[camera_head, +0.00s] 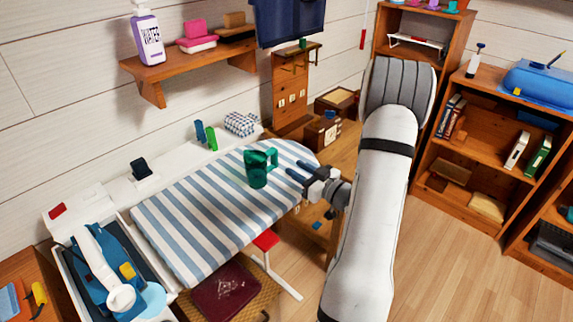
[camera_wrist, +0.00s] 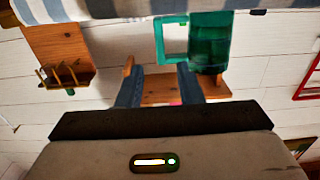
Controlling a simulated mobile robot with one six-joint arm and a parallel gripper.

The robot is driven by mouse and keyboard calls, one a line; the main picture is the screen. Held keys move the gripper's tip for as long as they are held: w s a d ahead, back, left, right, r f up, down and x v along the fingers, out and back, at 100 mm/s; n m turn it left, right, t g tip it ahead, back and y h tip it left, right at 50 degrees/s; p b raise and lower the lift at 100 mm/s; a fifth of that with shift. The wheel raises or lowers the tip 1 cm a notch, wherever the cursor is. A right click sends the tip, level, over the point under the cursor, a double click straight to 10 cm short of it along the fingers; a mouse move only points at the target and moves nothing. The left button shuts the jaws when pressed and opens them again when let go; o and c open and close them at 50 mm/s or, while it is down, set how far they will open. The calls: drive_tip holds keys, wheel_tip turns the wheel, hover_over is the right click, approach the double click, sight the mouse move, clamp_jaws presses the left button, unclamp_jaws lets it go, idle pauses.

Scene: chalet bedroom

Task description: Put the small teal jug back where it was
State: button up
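The small teal jug (camera_head: 257,172) stands upright on the blue-and-white striped ironing board (camera_head: 190,215), near its right end. Its handle is on the right, toward my gripper (camera_head: 294,174). In the wrist view the picture is upside down and the jug (camera_wrist: 209,45) appears at the top right of centre, with its square handle (camera_wrist: 160,42) to the left. My gripper (camera_wrist: 160,76) is open and empty, its two blue fingers apart. The handle lies just beyond the fingertips; I cannot tell whether anything touches.
A patterned box (camera_head: 240,123) and small upright blue and green items (camera_head: 205,135) stand behind the board. A wall shelf (camera_head: 190,65) holds a bottle (camera_head: 147,36) and pink items. A bookcase (camera_head: 480,140) stands at the right. The board's middle is clear.

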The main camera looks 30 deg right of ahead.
drive_tip(key=v, duration=0.4)
drive_tip(key=w+g+h, duration=0.1)
drive_tip(key=w+r+g+h, duration=0.1)
drive_tip(key=w+a+g+h, duration=0.1)
drive_tip(key=w+h, duration=0.1)
drive_tip(key=shift+r, duration=0.35)
drive_tip(key=s+a+r+m+g+h, duration=0.1)
drive_tip(key=s+a+r+g, duration=0.3)
drive_tip(key=s+a, duration=0.6)
drive_tip(key=s+a+r+m+g+h, duration=0.1)
drive_tip(key=s+a+r+m+g, duration=0.2)
drive_tip(key=s+a+g, duration=0.4)
drive_tip(key=s+a+r, duration=0.1)
drive_tip(key=s+a, duration=0.2)
drive_tip(key=s, duration=0.2)
drive_tip(key=shift+s, duration=0.15)
drive_tip(key=shift+r, duration=0.25)
idle(0.4)
